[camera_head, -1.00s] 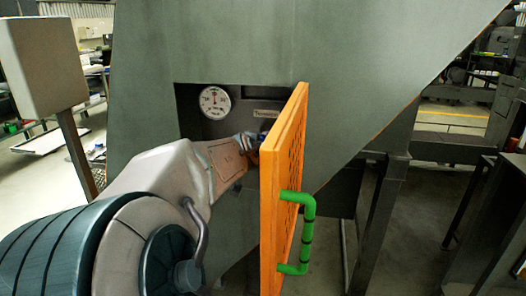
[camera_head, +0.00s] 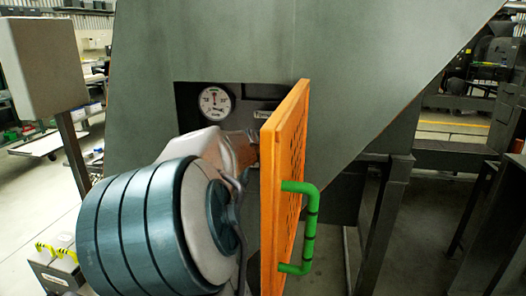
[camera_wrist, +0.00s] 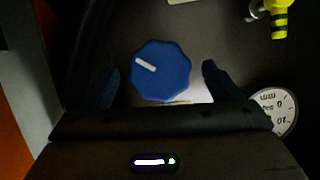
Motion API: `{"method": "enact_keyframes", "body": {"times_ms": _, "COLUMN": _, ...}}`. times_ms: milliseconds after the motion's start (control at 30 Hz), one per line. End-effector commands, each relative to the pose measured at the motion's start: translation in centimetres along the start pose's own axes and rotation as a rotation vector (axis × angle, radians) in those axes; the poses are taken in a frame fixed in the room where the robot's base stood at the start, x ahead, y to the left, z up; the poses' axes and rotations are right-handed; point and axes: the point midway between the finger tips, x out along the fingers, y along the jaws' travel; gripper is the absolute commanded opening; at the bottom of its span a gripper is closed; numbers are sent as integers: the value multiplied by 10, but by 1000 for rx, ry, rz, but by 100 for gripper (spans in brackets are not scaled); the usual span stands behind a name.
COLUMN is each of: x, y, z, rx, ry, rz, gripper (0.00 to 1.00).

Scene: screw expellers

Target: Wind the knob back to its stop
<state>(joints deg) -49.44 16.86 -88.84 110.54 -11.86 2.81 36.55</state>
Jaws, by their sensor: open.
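The blue knob (camera_wrist: 161,71) shows in the wrist view, with a lobed rim and a white pointer line aimed to the upper left. My gripper (camera_wrist: 160,88) is open, with one dark finger on the left of the knob and the other on its right. The left finger is close to the rim and a gap shows on the right; I cannot tell whether either touches. In the head view the knob and fingertips are hidden behind my arm and the orange door.
The orange door (camera_head: 284,165) stands open with a green handle (camera_head: 309,228), close to the right of my arm. A round gauge (camera_head: 215,101) sits in the recess of the grey-green machine (camera_head: 210,45). A yellow fitting (camera_wrist: 279,20) shows in the wrist view.

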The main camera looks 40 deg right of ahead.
Motion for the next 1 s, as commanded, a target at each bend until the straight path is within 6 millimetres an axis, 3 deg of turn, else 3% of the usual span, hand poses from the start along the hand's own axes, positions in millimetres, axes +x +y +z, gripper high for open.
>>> {"method": "enact_keyframes", "body": {"times_ms": 600, "x": 37, "y": 1, "z": 0, "rx": 0, "ry": 1, "rz": 3, "gripper": 84}}
{"method": "enact_keyframes", "body": {"times_ms": 1000, "x": 47, "y": 0, "z": 0, "rx": 1, "ry": 0, "rz": 0, "gripper": 84}}
